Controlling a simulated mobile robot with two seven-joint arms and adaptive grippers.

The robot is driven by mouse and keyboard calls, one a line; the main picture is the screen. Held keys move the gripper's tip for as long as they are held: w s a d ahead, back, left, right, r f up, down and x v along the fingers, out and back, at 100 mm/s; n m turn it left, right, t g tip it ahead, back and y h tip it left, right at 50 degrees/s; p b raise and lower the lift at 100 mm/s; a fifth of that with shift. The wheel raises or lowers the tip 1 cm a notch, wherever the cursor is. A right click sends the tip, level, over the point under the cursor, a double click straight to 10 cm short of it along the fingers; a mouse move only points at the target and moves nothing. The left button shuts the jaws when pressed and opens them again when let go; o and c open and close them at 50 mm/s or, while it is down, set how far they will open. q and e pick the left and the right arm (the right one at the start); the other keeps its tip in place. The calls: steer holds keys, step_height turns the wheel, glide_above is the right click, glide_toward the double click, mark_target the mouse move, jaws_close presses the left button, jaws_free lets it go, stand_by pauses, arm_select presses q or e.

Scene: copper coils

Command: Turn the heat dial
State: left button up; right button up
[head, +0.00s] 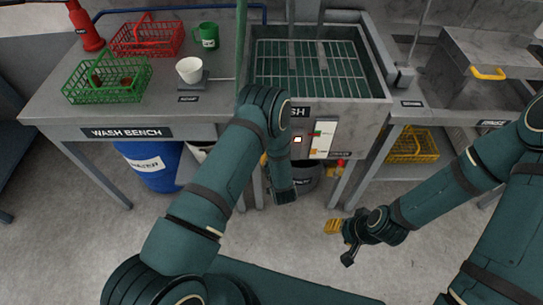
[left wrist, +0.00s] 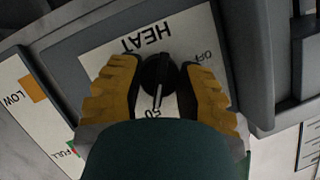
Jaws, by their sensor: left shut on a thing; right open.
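The heat dial (left wrist: 157,75) is a round black knob with a pale pointer line, on a light plate marked HEAT, OFF and 50 in the left wrist view. My left gripper (left wrist: 158,85) has its yellow-padded fingers on either side of the dial, shut on it. The pointer line lies toward the 50 mark, which is partly covered. In the head view my left arm (head: 282,180) reaches to the front of the wash tank (head: 330,95) and hides the dial. My right gripper (head: 340,240) is open and empty above the floor.
A LOW/FULL panel (left wrist: 30,110) is beside the heat plate in the left wrist view. The wash bench (head: 60,105) holds a green basket (head: 108,80), a red basket (head: 147,38), a white cup (head: 189,70) and a green mug (head: 207,35). A blue barrel (head: 150,168) stands below. A yellow basket (head: 412,146) sits on a lower shelf.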

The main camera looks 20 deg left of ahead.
stand_by(0.3)
arm_select(q)
steer(key=o, duration=1.2)
steer(key=v, duration=1.2)
steer(key=shift+w, duration=0.1)
